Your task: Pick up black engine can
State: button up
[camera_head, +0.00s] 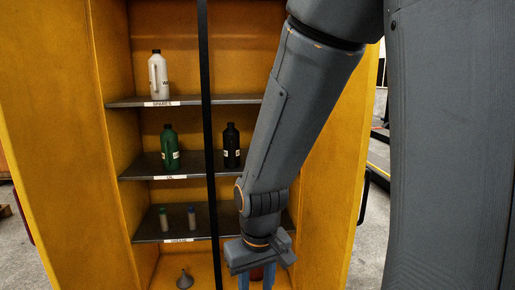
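The black can (231,146) stands upright on the middle shelf of the yellow cabinet, right of a dark vertical bar. It has a pale label. My gripper (257,281) is at the bottom edge of the picture, well below the can and a little to its right, pointing down. Its two blue fingers are apart, and their tips are cut off by the frame. I see no can in the gripper.
A green can (169,148) shares the middle shelf (143,167). A white bottle (158,76) stands on the top shelf. A grey funnel (185,280) sits at the bottom. The dark bar (208,110) crosses the cabinet front.

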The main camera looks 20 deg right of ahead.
aim_at(231, 136)
jog(key=i, duration=1.65)
